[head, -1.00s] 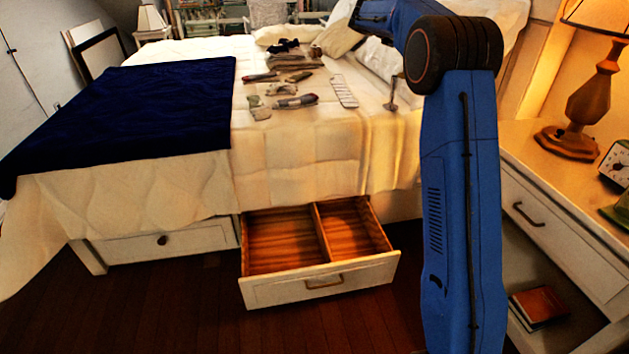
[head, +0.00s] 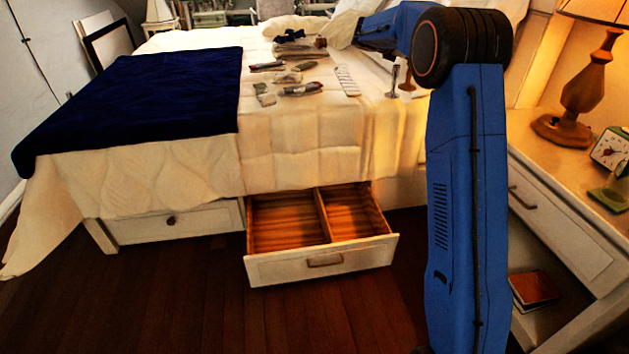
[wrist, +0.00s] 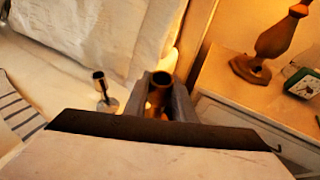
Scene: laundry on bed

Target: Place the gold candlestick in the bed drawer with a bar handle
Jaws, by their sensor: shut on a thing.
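The gold candlestick (wrist: 160,92) shows in the wrist view with its hollow top between my gripper's fingers (wrist: 163,100). My gripper is shut on it. In the head view the gold candlestick (head: 407,80) is at the right side of the bed, just left of my blue arm joint; my gripper cannot be made out there. Whether its base touches the bed is unclear. The bed drawer with a bar handle (head: 325,260) is pulled open below the bed. It has two wooden compartments split by a divider, and both look empty.
A silver candlestick (wrist: 105,92) stands just left of the gold one. Several small items and a white strip (head: 346,80) lie on the bed. A closed drawer with a round knob (head: 171,220) is at left. A nightstand (head: 520,148) with lamp (head: 585,95) and clock (head: 612,150) is at right.

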